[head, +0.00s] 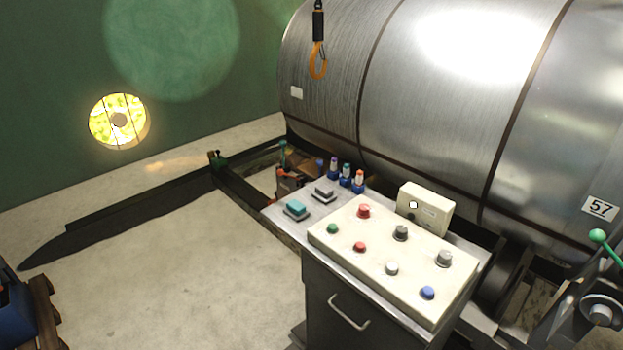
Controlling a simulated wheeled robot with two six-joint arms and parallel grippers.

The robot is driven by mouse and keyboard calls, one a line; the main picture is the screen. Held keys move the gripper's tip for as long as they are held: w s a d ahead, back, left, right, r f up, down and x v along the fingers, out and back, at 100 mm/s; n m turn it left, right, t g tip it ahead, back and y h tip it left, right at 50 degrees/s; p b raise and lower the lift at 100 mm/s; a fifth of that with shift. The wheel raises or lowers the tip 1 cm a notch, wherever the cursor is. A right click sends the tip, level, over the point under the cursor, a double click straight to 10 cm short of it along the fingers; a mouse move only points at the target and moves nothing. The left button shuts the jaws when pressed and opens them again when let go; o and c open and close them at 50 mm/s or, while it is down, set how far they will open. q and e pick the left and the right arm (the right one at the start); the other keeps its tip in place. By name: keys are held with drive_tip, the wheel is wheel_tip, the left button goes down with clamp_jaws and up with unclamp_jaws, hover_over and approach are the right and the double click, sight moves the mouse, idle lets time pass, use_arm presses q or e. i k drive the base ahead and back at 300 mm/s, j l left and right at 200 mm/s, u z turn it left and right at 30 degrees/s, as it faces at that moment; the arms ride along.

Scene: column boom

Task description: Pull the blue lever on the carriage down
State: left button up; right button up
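I cannot make out a blue lever for certain in the head view. Low dark rails (140,200) run along the floor to the left of a large steel drum (440,90). A small upright teal-green part (283,153) stands by the rails near the drum's lower left; I cannot tell whether it is a lever. A green-knobbed lever (598,236) stands at the right edge on a grey mechanism. Neither of my grippers is in view.
A control console (395,262) with coloured buttons stands in front of the drum. Several small colour-topped items (346,174) are at its back edge. An orange hook (317,62) hangs above. A blue box (15,312) is lower left. The left floor is mostly clear.

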sight(319, 162)
drive_tip(key=i+j+z, duration=0.15)
drive_tip(key=z, duration=0.2)
drive_tip(key=i+j+z, duration=0.2)
drive_tip(key=z, duration=0.15)
drive_tip(key=i+j+z, duration=0.1)
drive_tip(key=j+z, duration=0.25)
drive_tip(key=i+j+z, duration=0.1)
drive_tip(key=j, duration=0.45)
drive_tip(key=i+j+z, duration=0.1)
drive_tip(key=i+j, duration=0.15)
drive_tip(key=j, duration=0.3)
drive_tip(key=i+j+z, duration=0.1)
drive_tip(key=j, duration=0.45)
drive_tip(key=i+j+z, duration=0.1)
drive_tip(key=j, duration=0.45)
drive_tip(key=i+j+z, duration=0.1)
drive_tip(key=j, duration=0.5)
drive_tip(key=i+j, duration=0.1)
drive_tip(key=j, duration=0.45)
drive_tip(key=i+j, duration=0.1)
drive_tip(key=j, duration=0.5)
drive_tip(key=i+j, duration=0.1)
drive_tip(key=j, duration=0.45)
